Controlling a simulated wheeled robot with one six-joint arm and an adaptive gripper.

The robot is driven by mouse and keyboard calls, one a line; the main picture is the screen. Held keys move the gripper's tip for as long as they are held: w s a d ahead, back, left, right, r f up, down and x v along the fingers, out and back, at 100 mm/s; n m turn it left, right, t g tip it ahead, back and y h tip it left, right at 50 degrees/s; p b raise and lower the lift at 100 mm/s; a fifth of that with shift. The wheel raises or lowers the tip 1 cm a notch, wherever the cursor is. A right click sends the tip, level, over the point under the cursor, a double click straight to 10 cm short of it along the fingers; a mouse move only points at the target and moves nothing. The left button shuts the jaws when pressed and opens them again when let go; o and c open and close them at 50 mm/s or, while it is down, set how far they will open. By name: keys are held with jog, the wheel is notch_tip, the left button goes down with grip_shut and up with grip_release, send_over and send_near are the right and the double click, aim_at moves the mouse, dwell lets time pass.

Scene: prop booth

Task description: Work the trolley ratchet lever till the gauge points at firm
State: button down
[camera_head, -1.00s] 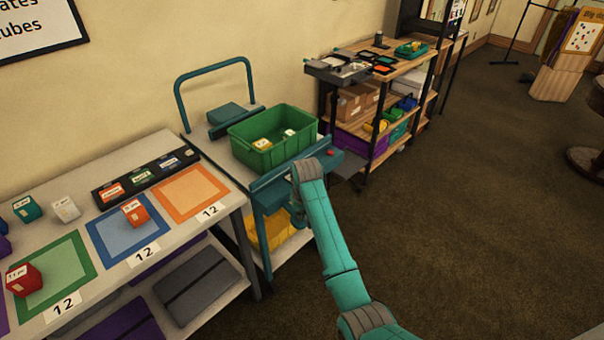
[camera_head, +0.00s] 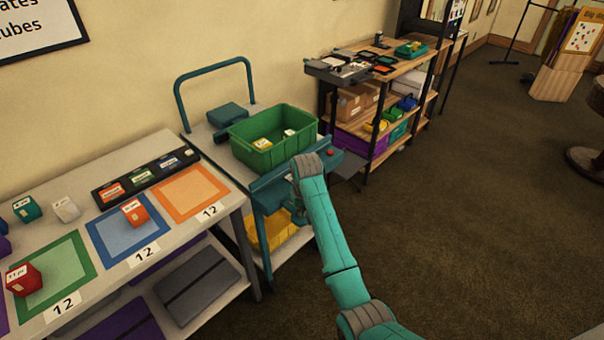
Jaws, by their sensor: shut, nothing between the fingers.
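The teal-framed trolley (camera_head: 216,150) stands against the wall between the left table and the shelving. A blue-teal beam (camera_head: 275,183) runs along its front edge, with a small red spot (camera_head: 330,152) near its right end. My arm reaches up to this front edge, and its upper joint covers part of the beam. A bit of my wrist shows behind the arm, but my gripper's fingers are hidden. I cannot make out the ratchet lever or the gauge's pointer.
A green crate (camera_head: 236,146) with small boxes sits on the trolley, and a yellow bin (camera_head: 268,236) below. The left table (camera_head: 222,222) holds coloured mats and cubes. Shelving (camera_head: 412,69) stands behind to the right. The carpet (camera_head: 480,200) on the right is open.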

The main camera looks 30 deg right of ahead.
jog(key=shift+r, duration=2.7)
jog(key=shift+f, duration=1.5)
jog(key=shift+f, duration=0.1)
dwell(0.4)
jog(key=shift+f, duration=3)
jog(key=shift+r, duration=4.6)
